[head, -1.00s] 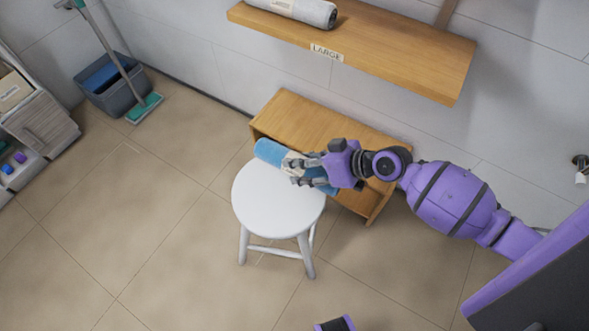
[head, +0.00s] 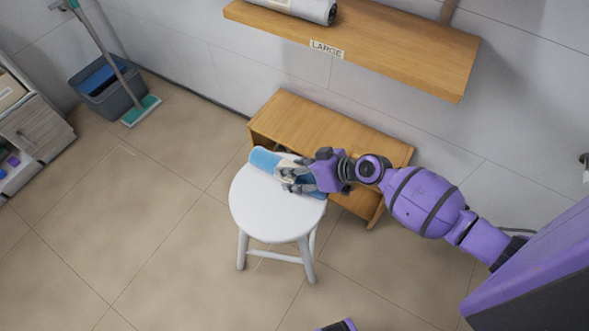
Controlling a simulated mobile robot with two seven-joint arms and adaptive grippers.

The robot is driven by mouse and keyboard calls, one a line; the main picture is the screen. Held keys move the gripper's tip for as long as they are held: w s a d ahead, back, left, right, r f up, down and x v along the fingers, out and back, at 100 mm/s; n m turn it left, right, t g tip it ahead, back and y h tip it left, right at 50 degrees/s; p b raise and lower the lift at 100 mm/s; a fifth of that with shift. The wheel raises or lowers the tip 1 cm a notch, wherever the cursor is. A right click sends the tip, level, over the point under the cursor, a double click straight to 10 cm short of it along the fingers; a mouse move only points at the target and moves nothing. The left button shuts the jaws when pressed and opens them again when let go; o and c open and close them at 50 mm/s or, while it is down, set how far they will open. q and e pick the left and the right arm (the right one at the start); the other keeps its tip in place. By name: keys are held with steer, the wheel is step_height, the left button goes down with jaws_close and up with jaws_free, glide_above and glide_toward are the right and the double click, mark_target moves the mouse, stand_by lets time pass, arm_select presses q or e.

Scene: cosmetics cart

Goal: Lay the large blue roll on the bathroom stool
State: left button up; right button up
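The large blue roll (head: 264,159) is at the far edge of the white bathroom stool (head: 275,211), over or on its seat; I cannot tell whether it touches. My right gripper (head: 284,174) is shut around the roll's middle, where a pale band shows. The gripper hides part of the roll, and its right end shows just past the fingers. My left gripper is not clearly in view; only a small purple and black piece of my own body shows at the bottom edge.
A low wooden bench (head: 290,117) stands right behind the stool. A wooden wall shelf labelled LARGE (head: 400,57) holds a grey roll (head: 305,8). A mop bucket (head: 108,92) and a cabinet (head: 38,128) are at the left. The floor left of the stool is clear.

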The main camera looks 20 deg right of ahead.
steer(key=shift+o, duration=0.4)
steer(key=p+v, duration=0.1)
steer(key=v, duration=1.1)
